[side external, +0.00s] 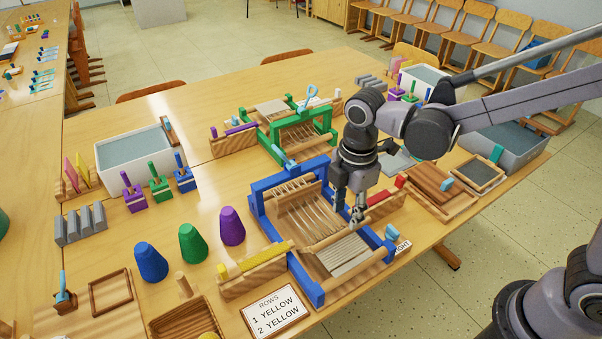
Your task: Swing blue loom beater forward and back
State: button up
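The blue loom (308,279) stands near the front middle of the table, with pale warp strings and a striped woven strip at its near end. Its blue beater frame (290,180) stands across the far part of the loom. My gripper (348,215) points down over the loom's right side, nearer than the beater's top bar. Its two fingers look apart, with nothing clearly held between them. I cannot tell whether a fingertip touches the loom. My gripper and wrist hide part of the loom's right side.
A green loom (264,138) stands just behind. Blue (150,263), green (193,244) and purple (232,227) cones stand left. A yellow-wound shuttle (252,263) and a "ROWS" card (274,311) lie close by the loom's left. A wooden tray (440,188) is right.

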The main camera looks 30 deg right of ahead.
notch_tip(320, 180, up, 5)
jog(key=s+f+t, duration=0.2)
jog(key=s+t, duration=0.4)
jog(key=s, duration=0.2)
jog(key=shift+s+a+f, duration=0.15)
jog(key=shift+s+a, duration=0.05)
jog(key=shift+s, duration=0.1)
dwell(0.4)
